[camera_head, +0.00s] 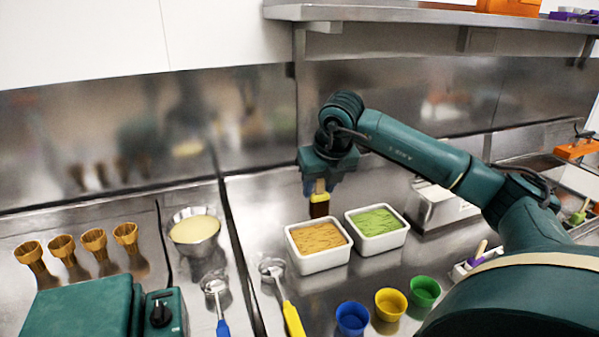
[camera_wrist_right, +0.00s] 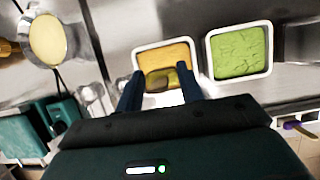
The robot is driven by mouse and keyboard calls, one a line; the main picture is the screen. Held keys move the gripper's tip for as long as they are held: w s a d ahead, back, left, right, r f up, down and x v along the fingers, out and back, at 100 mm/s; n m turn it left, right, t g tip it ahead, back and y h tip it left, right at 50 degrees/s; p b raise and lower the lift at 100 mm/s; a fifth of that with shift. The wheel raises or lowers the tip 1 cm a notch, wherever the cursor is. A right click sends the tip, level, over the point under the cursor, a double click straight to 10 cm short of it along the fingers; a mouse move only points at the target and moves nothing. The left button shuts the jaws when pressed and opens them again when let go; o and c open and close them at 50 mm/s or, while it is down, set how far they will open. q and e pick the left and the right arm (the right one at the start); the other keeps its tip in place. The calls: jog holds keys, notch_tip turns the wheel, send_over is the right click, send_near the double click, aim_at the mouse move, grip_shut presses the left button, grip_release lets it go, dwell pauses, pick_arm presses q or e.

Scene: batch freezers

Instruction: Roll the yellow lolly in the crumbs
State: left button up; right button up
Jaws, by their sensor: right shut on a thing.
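My right gripper (camera_head: 320,183) points down and is shut on the stick of the yellow lolly (camera_head: 319,198). The lolly is yellow at the top and dark brown at its lower end. It hangs upright just above the back edge of a white tub (camera_head: 320,264) filled with tan crumbs (camera_head: 318,237). In the right wrist view the lolly (camera_wrist_right: 160,78) shows between my fingers, in front of the tan-filled tub (camera_wrist_right: 143,50). A gap between lolly and crumbs cannot be judged exactly. My left gripper is not in view.
A white tub of green crumbs (camera_head: 377,221) stands right of the tan one. Blue (camera_head: 352,318), yellow (camera_head: 390,304) and green (camera_head: 424,291) cups stand in front. Left are a bowl of pale cream (camera_head: 194,229), scoops (camera_head: 288,305) and several cones (camera_head: 94,240). A shelf (camera_head: 430,14) hangs above.

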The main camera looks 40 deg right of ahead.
aim_at(321, 196)
jog(key=shift+w, duration=0.15)
jog(key=shift+f, duration=0.15)
jog(key=shift+s+f+b, duration=0.25)
jog(key=shift+f+b, duration=0.2)
jog(key=shift+b, duration=0.1)
jog(key=shift+f, duration=0.35)
notch_tip(321, 196, down, 2)
jog(key=shift+b, duration=0.95)
jog(key=shift+f, duration=0.25)
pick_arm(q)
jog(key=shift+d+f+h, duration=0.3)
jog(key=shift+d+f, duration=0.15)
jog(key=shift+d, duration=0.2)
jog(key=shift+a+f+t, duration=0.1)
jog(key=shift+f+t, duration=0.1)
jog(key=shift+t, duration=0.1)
pick_arm(e)
jog(key=shift+w, duration=0.1)
